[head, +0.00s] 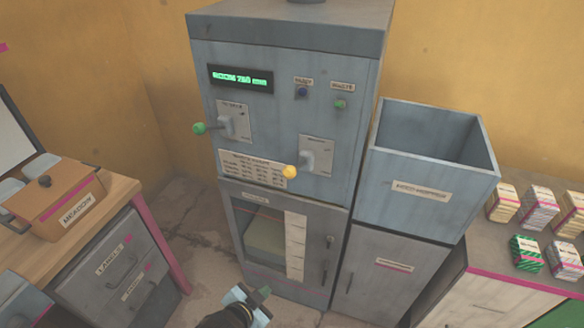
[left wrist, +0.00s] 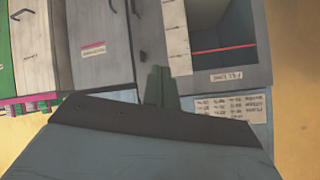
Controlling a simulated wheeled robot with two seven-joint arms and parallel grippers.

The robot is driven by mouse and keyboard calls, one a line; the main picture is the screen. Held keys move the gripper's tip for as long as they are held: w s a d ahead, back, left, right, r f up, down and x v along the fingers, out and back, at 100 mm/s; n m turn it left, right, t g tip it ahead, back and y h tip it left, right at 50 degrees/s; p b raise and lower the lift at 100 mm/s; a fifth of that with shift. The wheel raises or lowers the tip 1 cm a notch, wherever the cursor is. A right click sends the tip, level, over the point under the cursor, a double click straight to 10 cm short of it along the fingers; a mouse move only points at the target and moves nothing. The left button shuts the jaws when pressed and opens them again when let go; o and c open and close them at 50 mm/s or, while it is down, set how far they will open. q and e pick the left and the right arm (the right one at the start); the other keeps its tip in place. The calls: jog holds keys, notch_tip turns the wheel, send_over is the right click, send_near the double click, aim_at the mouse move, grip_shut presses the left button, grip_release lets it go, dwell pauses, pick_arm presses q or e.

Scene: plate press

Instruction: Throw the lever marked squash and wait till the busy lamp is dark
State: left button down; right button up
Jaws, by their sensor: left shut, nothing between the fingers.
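The grey press cabinet (head: 285,135) stands in the middle of the head view. A lever with a green knob (head: 199,128) sticks out at its left, and a lever with a yellow knob (head: 290,172) sits lower right. The plates behind both levers have lettering too small to read, so I cannot tell which says squash. A dark blue lamp (head: 302,92) looks unlit; a green lamp (head: 340,104) is to its right. Their labels are unclear. My left gripper (head: 264,291) is shut and empty, low before the cabinet's lower door, apart from both levers. It also shows in the wrist view (left wrist: 159,70).
A green-lit display (head: 240,77) is above the levers. The lower door (head: 318,235) has a window and handle. An open grey bin (head: 430,195) stands at right, beside a counter with several small packs (head: 540,205). A wooden desk with a brown box (head: 65,200) is at left.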

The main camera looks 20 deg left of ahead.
pick_arm(q)
jog(key=w+d+r+m+t+h+p, duration=0.1)
jog(key=w+r+t, duration=0.15)
jog(key=r, duration=0.55)
jog(key=w+d+r+t+p, duration=0.1)
jog(key=w+r, duration=0.2)
jog(key=r, duration=0.6)
jog(key=m+t+h+p, duration=0.1)
jog(key=m+t, duration=0.1)
jog(key=t, duration=0.2)
send_near(292, 171)
notch_tip(292, 171, up, 5)
jog(key=d, duration=0.2)
jog(key=shift+s+d+g, duration=0.15)
jog(key=shift+d+g, duration=0.05)
jog(key=shift+g, duration=0.05)
jog(key=p+x, duration=0.2)
jog(key=x, duration=0.8)
jog(key=a+f, duration=0.1)
jog(key=s+a+f, duration=0.1)
jog(key=f, duration=0.1)
jog(key=shift+f, duration=0.2)
